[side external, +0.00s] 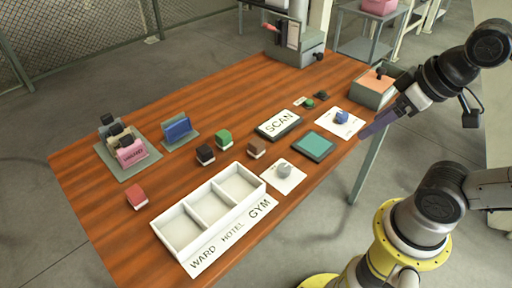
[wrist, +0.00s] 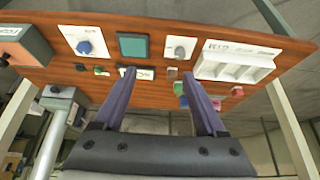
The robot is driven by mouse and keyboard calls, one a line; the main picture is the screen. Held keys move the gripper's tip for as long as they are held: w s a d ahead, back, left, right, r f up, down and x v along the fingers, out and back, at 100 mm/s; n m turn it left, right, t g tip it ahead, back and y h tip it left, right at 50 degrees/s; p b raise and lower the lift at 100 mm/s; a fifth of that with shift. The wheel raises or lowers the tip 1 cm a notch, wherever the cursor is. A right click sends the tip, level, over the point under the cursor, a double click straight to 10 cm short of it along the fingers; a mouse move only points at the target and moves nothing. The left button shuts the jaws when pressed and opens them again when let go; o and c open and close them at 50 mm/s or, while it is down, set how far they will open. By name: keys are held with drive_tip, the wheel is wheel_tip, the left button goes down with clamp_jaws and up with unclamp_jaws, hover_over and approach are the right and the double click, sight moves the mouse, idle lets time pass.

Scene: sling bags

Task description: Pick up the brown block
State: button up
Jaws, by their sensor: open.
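The brown block (side external: 257,148) sits on the wooden table between the SCAN plate and the white three-part tray. In the wrist view a small brownish block (wrist: 172,72), likely the same one, shows between my fingertips in the picture, far beyond them. A darker, nearly black-brown block (side external: 206,154) stands to its left in the side view, beside a green block (side external: 223,138). My gripper (side external: 378,124) is open and empty, its purple fingers high at the table's right side, well apart from the block. Both fingers also show in the wrist view (wrist: 159,73).
The white tray (side external: 186,232) labelled WARD, HOTEL, GYM lies at the front. A SCAN plate (side external: 279,125), teal pad (side external: 314,147), grey knob (side external: 284,170), blue knob (side external: 341,118) and red block (side external: 136,196) are around. Upright bag-like pieces (side external: 131,151) stand at left.

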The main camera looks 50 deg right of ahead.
drive_tip(key=shift+o, duration=0.6)
